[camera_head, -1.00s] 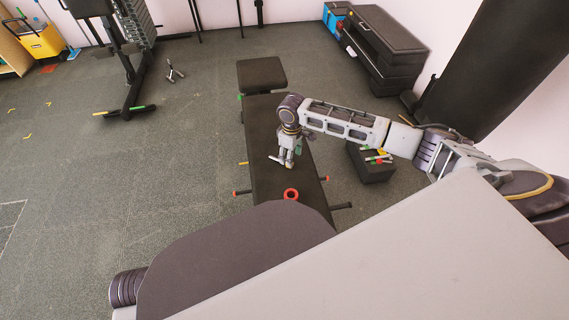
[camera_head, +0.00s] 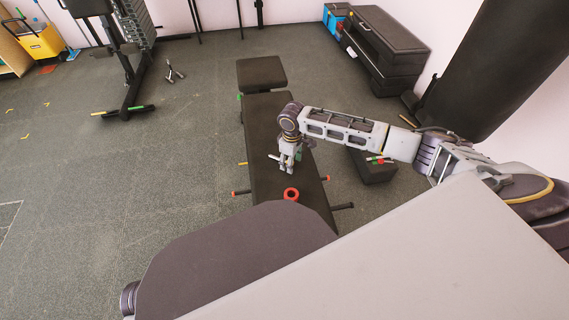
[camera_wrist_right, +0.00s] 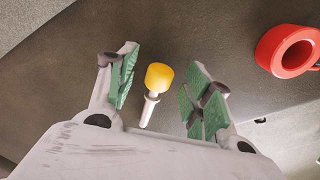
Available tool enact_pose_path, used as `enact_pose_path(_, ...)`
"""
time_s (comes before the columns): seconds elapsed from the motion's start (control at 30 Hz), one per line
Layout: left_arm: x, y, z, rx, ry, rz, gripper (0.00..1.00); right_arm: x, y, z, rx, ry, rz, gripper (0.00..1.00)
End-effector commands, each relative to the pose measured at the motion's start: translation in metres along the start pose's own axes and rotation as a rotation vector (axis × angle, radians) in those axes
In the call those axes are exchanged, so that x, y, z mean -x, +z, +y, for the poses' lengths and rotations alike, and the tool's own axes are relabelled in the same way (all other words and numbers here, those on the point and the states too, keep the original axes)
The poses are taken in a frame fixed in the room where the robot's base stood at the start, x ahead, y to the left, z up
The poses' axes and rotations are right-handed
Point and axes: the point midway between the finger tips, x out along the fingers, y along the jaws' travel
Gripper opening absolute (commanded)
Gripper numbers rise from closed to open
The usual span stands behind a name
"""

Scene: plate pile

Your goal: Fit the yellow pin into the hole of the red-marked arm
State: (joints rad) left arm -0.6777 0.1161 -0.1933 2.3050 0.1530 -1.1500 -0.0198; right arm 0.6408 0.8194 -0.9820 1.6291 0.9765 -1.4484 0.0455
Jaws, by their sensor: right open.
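The yellow pin (camera_wrist_right: 158,77) has a rounded yellow head and a pale shaft, and shows over the dark bench top in the right wrist view. My right gripper (camera_head: 289,171) is above the bench in the head view. In the wrist view its green-padded fingers (camera_wrist_right: 157,88) are open on either side of the pin, with gaps on both sides. In the head view I cannot make out the pin at the gripper. Red-tipped arms stick out from the bench at left (camera_head: 235,193) and right (camera_head: 326,178); their holes are too small to see. My left gripper is out of view.
A red ring (camera_head: 291,194) lies on the black bench (camera_head: 268,125), nearer me than the gripper, and also shows in the wrist view (camera_wrist_right: 289,51). A dark box (camera_head: 375,172) with coloured pieces stands right of the bench. Open floor lies left.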

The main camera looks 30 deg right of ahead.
Motion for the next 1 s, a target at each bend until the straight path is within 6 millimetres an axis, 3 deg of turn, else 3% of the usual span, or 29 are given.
enact_pose_path(0.63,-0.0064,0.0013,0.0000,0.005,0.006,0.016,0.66,-0.0066,-0.0003,-0.0001,0.001,0.000,0.001,0.51)
enact_pose_path(1.0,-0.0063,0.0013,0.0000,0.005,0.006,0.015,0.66,-0.0067,-0.0002,-0.0001,0.001,0.000,0.001,0.03)
